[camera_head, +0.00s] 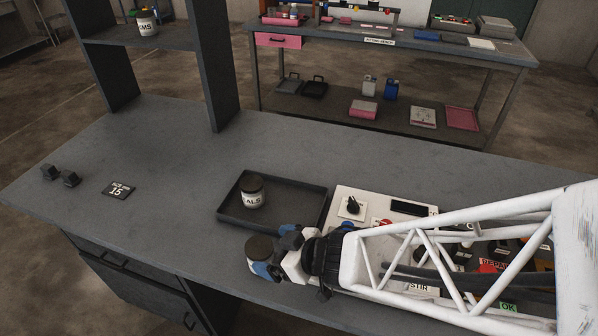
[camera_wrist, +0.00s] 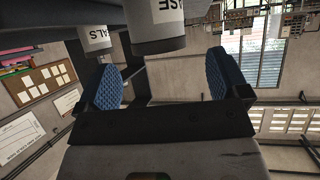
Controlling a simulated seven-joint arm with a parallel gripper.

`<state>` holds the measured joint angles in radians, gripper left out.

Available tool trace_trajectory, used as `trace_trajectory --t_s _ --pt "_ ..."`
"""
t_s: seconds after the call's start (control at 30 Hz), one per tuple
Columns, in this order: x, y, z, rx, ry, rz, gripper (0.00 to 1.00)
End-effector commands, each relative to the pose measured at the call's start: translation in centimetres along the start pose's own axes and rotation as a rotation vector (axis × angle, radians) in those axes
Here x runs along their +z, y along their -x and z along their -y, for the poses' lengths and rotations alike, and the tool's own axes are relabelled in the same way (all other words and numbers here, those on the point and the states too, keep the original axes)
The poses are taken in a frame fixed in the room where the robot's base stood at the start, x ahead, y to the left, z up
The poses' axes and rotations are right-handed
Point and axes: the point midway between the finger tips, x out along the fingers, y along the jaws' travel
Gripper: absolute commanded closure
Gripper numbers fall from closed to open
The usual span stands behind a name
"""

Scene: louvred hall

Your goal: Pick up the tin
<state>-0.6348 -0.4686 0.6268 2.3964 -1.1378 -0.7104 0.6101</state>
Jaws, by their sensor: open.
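A dark-lidded tin (camera_head: 260,247) stands at the front edge of the dark tray, beside my gripper (camera_head: 276,256). In the wrist view, which is upside down, a tin (camera_wrist: 157,24) with a label ending "ASE" shows just beyond the gap between the blue finger pads of my gripper (camera_wrist: 163,76). My gripper is open and the pads look apart from the tin. A second tin (camera_head: 252,191), labelled "ALS" as far as it shows, stands in the tray; it also shows at the upper left in the wrist view (camera_wrist: 97,38). A third tin (camera_head: 147,23) marked "MS" stands on the shelf.
The black tray (camera_head: 300,218) lies on the grey workbench (camera_head: 180,150). A white panel (camera_head: 352,200) with a knob sits right of it, partly under my arm. A small "15" plate (camera_head: 118,190) and dark blocks (camera_head: 70,178) lie left. The bench between is clear.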

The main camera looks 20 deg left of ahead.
Motion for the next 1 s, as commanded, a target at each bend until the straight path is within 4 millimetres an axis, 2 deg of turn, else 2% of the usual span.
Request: trace_trajectory --t_s 0.37,0.8,1.0 --pt "0.0 -0.3 0.0 -0.001 0.0 0.0 0.07" --pt "-0.1 -4.2 0.0 -0.001 0.001 0.0 0.07" --pt "-0.1 -5.1 -0.1 0.0 -0.001 0.0 0.07"
